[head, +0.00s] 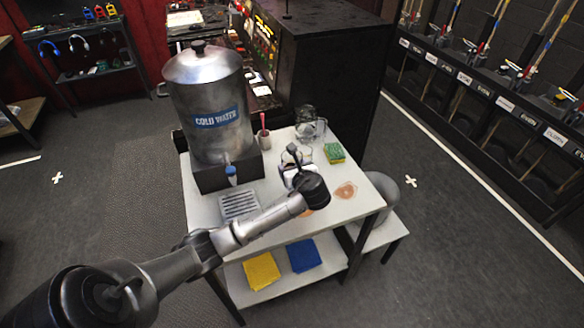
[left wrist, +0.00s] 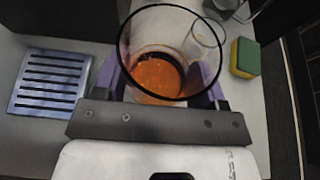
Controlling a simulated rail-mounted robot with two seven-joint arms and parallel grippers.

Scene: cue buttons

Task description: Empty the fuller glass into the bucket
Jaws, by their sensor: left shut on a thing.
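My left gripper (head: 296,172) is over the white table and shut on a clear glass (left wrist: 128,48). In the left wrist view, its purple-sided fingers (left wrist: 160,88) are on both sides of the glass. Orange liquid (left wrist: 158,74) shows low inside the glass; my gripper hides part of it. More clear glassware (head: 309,126) stands at the back of the table, and a clear rim also shows behind the held glass in the left wrist view (left wrist: 208,34). A grey rounded object (head: 383,187) sits low beside the table's right edge; I cannot tell whether it is the bucket.
A metal cold water dispenser (head: 207,100) stands at the back left, with a slotted drip tray (head: 239,206) in front. A green and yellow sponge (head: 334,152) lies right of the glassware. An orange-brown patch (head: 346,190) marks the tabletop. Yellow (head: 261,272) and blue cloths (head: 303,255) lie below.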

